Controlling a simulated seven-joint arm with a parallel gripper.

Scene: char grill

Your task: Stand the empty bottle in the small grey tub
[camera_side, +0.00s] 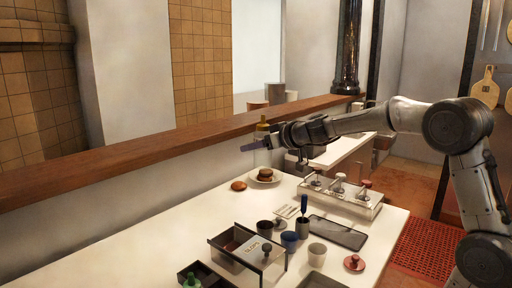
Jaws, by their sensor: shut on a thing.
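A pale, see-through bottle with a yellowish upper part (262,127) is upright near the wooden ledge, at the back of the white counter. My gripper (257,143) reaches it from the right and is shut on its middle, with the fingertips showing past its left side. The gripper covers part of the bottle, and I cannot tell whether its base touches the counter. A small light grey tub (317,254) stands open at the front of the counter, well below and right of the bottle in the picture.
A plate (265,176) with a bun and a loose bun (239,186) lie below the gripper. A drawer-like box (225,243), dark cups (289,241), a black tray (338,232) and a pump stand (342,196) crowd the counter. A green-topped item (192,281) is front left.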

